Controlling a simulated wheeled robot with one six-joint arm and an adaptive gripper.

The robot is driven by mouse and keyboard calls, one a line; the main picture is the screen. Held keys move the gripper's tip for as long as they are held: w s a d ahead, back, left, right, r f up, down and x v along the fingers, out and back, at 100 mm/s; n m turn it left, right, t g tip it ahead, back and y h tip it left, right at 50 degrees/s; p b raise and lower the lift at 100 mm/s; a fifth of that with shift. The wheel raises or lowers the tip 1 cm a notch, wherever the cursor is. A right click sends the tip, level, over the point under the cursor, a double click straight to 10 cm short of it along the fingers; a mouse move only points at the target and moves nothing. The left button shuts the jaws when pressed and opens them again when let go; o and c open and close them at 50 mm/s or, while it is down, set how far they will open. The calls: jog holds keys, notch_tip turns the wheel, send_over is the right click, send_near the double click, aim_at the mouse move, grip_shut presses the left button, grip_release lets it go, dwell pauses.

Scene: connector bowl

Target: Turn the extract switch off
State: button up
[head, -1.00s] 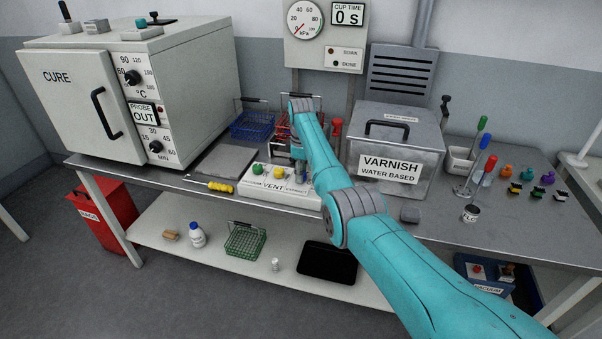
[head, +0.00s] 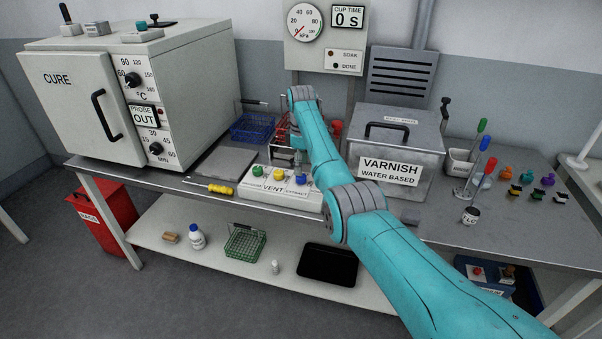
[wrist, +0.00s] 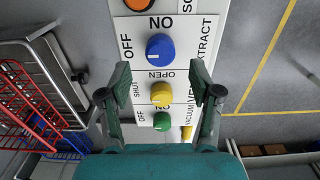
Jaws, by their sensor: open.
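The extract switch is a blue knob (wrist: 160,48) on a white panel (head: 250,187), with OFF to its left and ON above it in the wrist view. No contact with the knob shows. In the head view my arm partly hides the gripper.
A yellow vent knob (wrist: 161,93) and a green vacuum knob (wrist: 162,121) sit in line below the blue one. An orange knob (wrist: 138,4) is at the top edge. A red wire basket (wrist: 30,110) stands close on the left. The varnish tank (head: 395,145) is right of my arm.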

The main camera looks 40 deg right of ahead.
notch_tip(320, 180, up, 8)
jog(key=shift+f, duration=0.25)
dwell(0.5)
